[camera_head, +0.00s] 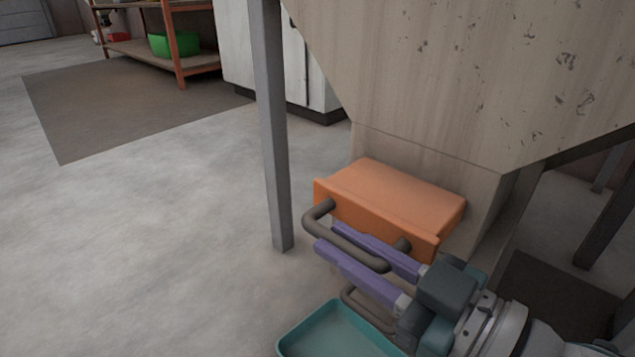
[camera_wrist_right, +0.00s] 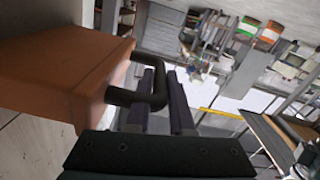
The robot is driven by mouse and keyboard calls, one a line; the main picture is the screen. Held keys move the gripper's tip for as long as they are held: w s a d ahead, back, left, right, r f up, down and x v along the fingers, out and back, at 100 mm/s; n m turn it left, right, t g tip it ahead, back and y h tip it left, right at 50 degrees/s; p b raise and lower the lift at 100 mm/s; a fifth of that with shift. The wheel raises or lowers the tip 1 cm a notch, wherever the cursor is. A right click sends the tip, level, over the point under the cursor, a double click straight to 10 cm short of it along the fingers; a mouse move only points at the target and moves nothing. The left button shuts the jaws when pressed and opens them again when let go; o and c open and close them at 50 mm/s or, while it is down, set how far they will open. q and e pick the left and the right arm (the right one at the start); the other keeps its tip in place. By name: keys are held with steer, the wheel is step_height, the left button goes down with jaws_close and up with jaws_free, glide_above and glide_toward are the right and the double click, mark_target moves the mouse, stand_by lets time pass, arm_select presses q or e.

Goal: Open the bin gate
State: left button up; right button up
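The bin gate is an orange drawer-like slide (camera_head: 395,197) under the hopper's outlet, with a dark U-shaped handle (camera_head: 345,245) on its front. My right gripper (camera_head: 328,238) reaches in from the lower right. Its two purple fingers are apart, one beside each side of the handle bar, with the upper finger partly hidden behind it. In the right wrist view, the gate (camera_wrist_right: 65,65) is at left, and its handle (camera_wrist_right: 160,85) overlaps the left finger. I cannot tell whether the fingers touch the bar. My left gripper is out of view.
A beige hopper (camera_head: 490,75) rises above the gate, with a grey leg (camera_head: 270,130) to its left. A teal tray (camera_head: 300,335) sits below the gate, near a second dark loop (camera_head: 365,312). Open floor lies left. A shelf with a green bin (camera_head: 172,44) stands at the back.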

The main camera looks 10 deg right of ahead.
steer(key=o, duration=0.4)
steer(key=shift+d, duration=0.1)
steer(key=shift+o, duration=0.2)
steer(key=shift+s+d+r+p, duration=0.1)
steer(key=shift+s+d+p, duration=0.1)
steer(key=shift+s+p, duration=0.1)
steer(key=p+v, duration=0.4)
steer(key=v, duration=0.5)
steer(key=shift+s+d, duration=0.1)
